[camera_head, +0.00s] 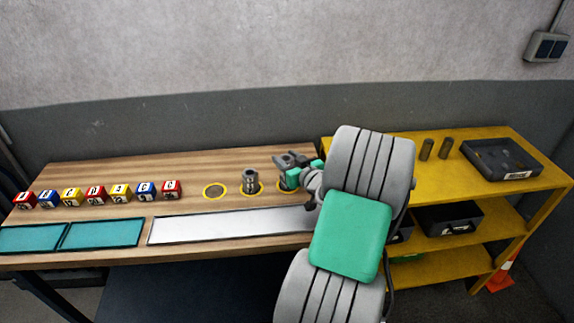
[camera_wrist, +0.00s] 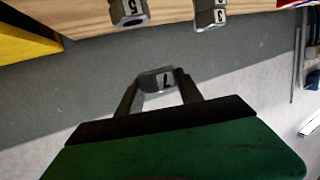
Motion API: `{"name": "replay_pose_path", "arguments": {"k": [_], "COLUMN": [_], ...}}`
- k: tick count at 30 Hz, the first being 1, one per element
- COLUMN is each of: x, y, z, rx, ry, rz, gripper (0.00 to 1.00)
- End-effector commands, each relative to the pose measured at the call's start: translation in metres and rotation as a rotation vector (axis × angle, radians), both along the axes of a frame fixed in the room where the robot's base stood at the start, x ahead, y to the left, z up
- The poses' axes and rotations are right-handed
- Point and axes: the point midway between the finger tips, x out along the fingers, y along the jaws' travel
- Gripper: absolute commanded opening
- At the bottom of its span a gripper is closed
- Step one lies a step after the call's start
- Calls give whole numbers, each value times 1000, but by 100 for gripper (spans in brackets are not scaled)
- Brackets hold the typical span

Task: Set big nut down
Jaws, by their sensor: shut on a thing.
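My gripper (camera_wrist: 158,83) is shut on a grey metal nut marked 7 (camera_wrist: 156,78), held between its two fingertips in the wrist view. In the head view, my gripper (camera_head: 291,161) is at the right end of the wooden bench, over or close by the right yellow ring (camera_head: 289,189). A grey nut piece (camera_head: 287,181) stands at that ring, partly hidden by the gripper. Another grey nut piece (camera_head: 250,180) stands in the middle yellow ring. The left yellow ring (camera_head: 215,191) is empty. Nuts marked 5 (camera_wrist: 129,12) and 3 (camera_wrist: 211,14) show at the top of the wrist view.
Several lettered cubes (camera_head: 96,194) line the bench's left side. Teal trays (camera_head: 101,234) and a pale strip (camera_head: 230,226) lie along the front. A yellow shelf (camera_head: 450,175) at right bears two dark cylinders (camera_head: 436,149) and a black tray (camera_head: 502,159).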

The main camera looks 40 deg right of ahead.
Motion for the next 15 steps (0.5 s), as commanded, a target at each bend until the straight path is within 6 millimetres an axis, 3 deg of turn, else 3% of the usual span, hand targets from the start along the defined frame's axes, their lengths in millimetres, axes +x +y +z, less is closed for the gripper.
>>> {"name": "replay_pose_path", "arguments": {"k": [9,12,15], "x": [22,21,21], "y": [-23,-23,-23], "z": [-37,-57,-62], "rx": [0,0,-2], "ry": [-2,-2,-3], "rz": [0,0,-1], "gripper": [0,0,0]}}
